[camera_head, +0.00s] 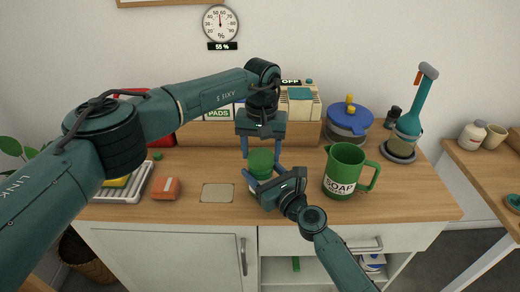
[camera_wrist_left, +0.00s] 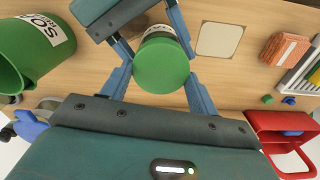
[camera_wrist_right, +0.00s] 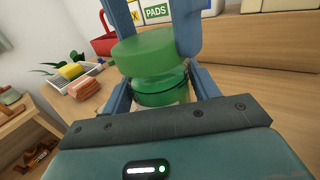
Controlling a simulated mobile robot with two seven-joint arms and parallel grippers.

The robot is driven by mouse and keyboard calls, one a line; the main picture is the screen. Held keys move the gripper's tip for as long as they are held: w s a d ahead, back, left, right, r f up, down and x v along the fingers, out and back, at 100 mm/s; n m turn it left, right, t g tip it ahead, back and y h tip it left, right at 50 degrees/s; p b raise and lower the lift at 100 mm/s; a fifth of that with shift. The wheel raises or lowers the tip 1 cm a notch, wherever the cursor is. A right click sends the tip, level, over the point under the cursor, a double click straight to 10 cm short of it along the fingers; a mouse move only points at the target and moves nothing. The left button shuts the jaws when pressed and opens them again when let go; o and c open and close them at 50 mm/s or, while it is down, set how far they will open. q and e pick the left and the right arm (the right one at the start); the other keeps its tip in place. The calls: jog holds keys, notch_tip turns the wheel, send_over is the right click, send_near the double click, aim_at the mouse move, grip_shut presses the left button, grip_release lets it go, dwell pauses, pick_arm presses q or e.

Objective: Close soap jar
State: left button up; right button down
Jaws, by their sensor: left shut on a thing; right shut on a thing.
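The soap jar (camera_wrist_right: 162,98) stands upright on the counter, with a green band and a label partly hidden by fingers. Its green round lid (camera_head: 261,157) is directly above the mouth, roughly level; the lid also shows in the left wrist view (camera_wrist_left: 162,65). My left gripper (camera_head: 260,152) comes from above, its blue fingers shut on the lid's sides. My right gripper (camera_head: 263,183) comes from the front, shut around the jar body. In the right wrist view the lid (camera_wrist_right: 143,48) appears above the jar's rim; I cannot tell whether they touch.
A big green SOAP mug (camera_head: 343,170) stands to the right. A beige square mat (camera_head: 217,193), an orange sponge (camera_head: 165,188) and a white rack (camera_head: 128,187) are at left. A blue-lidded pot (camera_head: 348,122) and brush holder (camera_head: 401,147) stand behind right. Boxes line the back.

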pick_arm(q)
jog(key=m, duration=0.3)
jog(key=shift+m, duration=0.3)
jog(key=o, duration=0.9)
jog(key=shift+o, duration=0.2)
jog(key=shift+r, duration=0.1)
jog(key=shift+r, duration=2.2)
jog(key=shift+c, duration=0.3)
